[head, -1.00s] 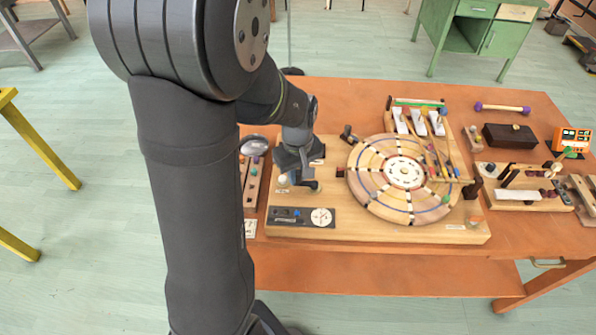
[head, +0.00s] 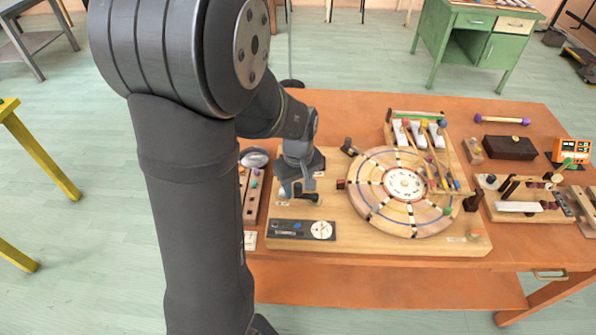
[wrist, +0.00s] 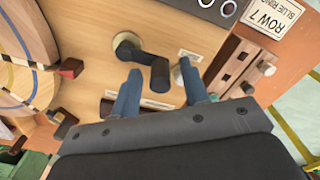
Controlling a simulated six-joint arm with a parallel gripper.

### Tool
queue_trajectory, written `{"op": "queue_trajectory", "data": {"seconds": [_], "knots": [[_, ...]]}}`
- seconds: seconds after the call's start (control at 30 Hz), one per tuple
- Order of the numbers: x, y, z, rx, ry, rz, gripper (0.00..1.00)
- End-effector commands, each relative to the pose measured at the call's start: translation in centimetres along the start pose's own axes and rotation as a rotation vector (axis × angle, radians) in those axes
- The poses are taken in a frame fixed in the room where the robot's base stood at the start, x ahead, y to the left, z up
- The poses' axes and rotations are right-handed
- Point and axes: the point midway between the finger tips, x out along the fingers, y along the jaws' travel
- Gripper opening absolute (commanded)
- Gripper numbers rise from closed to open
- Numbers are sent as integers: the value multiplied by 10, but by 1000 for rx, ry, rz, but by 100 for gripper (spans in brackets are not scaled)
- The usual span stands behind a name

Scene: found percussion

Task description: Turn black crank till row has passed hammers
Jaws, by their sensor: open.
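The black crank (wrist: 143,56) shows in the wrist view, its arm running from a brass-coloured hub to an upright black knob (wrist: 160,74). My gripper (wrist: 160,90) is open, with one blue finger on each side of the knob; neither clearly touches it. In the head view my gripper (head: 297,187) is low over the left part of the wooden board, and the crank is partly hidden by it. The round wooden disc (head: 362,182) with coloured rings lies to the right. The hammers (head: 420,140) are at its back right, by white blocks.
A label card (wrist: 275,15) reads "ROW 7 BLUE RING". A dark panel (head: 287,229) with a white dial is in front of the crank. A narrow wooden rack (head: 250,200) stands to the left. A dark box (head: 510,147) is at the right.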

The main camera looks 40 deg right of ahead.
Motion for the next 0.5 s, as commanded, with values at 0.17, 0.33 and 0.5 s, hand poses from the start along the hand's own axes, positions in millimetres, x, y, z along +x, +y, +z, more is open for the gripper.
{"op": "queue_trajectory", "data": {"seconds": [0.17, 0.33, 0.5], "knots": [[-25, 1, -1, 0, 5, 5, 41], [-66, 1, -1, 0, 6, 6, 41], [-108, 1, -1, 0, 5, 6, 41]]}}
